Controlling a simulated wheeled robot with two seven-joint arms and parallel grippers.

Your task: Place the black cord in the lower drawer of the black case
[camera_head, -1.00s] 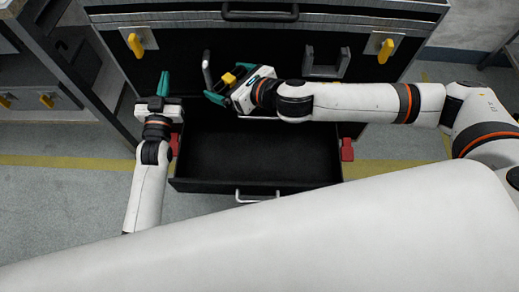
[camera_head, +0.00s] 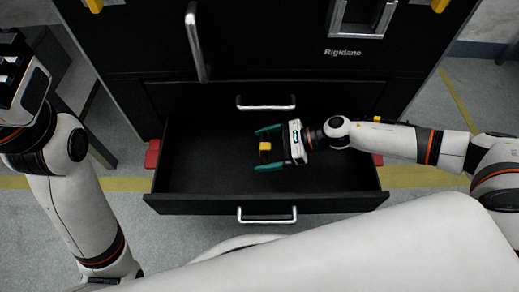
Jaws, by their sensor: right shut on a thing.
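The black case (camera_head: 270,40) stands ahead, and its lower drawer (camera_head: 200,205) is pulled out toward me. My right gripper (camera_head: 262,148) reaches in from the right over the middle of the open drawer. Its teal fingers are on either side of a small dark thing with a yellow part, apparently the black cord (camera_head: 265,154); the rest of it is hard to make out against the dark drawer. I cannot tell whether it touches the drawer floor. My left arm's hand is at the upper left edge, its fingers out of view.
A silver handle (camera_head: 267,216) is on the open drawer's front, and another handle (camera_head: 266,104) shows behind it. A long handle (camera_head: 195,42) sticks out above. Red blocks (camera_head: 152,154) flank the drawer. The drawer's left part looks empty.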

